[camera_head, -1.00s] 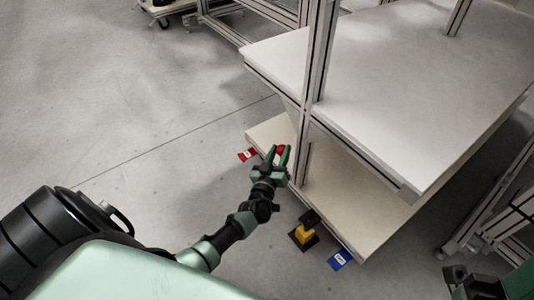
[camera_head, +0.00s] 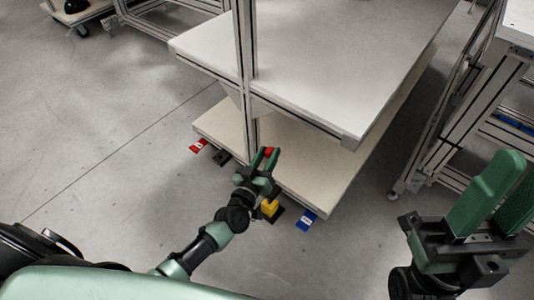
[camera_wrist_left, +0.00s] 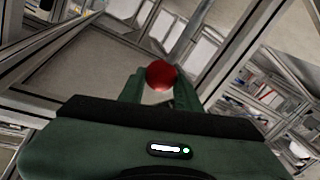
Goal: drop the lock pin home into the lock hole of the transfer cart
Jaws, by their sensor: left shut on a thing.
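My left gripper (camera_head: 265,157) is shut on the lock pin, whose red ball knob (camera_head: 269,152) shows between its fingertips. The knob also shows in the left wrist view (camera_wrist_left: 161,74); the pin's shaft is hidden. The gripper is in front of the lower beige deck of the transfer cart (camera_head: 310,182). A yellow block (camera_head: 270,207) on a dark base is at the deck's near edge, partly behind my left wrist. A small dark plate (camera_head: 221,157) is farther left along that edge. I cannot make out the lock hole. My right gripper (camera_head: 510,180) is open and empty at the right.
A red tag (camera_head: 199,145) and a blue tag (camera_head: 306,219) lie along the cart's near edge. The cart's white upper shelf (camera_head: 320,70) and upright post (camera_head: 246,80) stand close to my left gripper. Another frame (camera_head: 470,120) is at the right.

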